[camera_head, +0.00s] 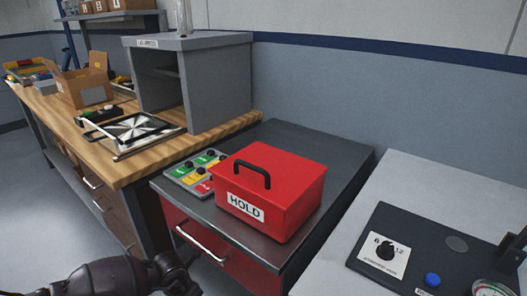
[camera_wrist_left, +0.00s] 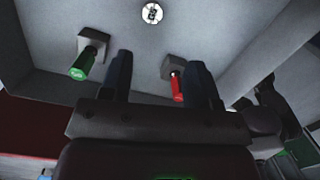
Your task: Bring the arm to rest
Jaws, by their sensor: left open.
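My left arm (camera_head: 110,277) comes in low at the left of the head view, in front of the red-drawered cabinet. Its end is dark and partly cut off by the bottom edge. In the left wrist view my left gripper (camera_wrist_left: 161,75) has its two dark fingers well apart, with nothing held between them. Beyond the fingers is a pale grey surface with a green cylinder (camera_wrist_left: 84,64) at left and a red cylinder (camera_wrist_left: 177,86), partly hidden by the right finger. My right gripper does not show.
A red box marked HOLD (camera_head: 268,188) and a button panel (camera_head: 196,172) stand on the dark cabinet top (camera_head: 330,150). A wooden bench (camera_head: 135,165) with a grey open-fronted housing (camera_head: 215,75) is behind at left. A pale table (camera_head: 420,185) with a black control unit (camera_head: 410,245) is at right.

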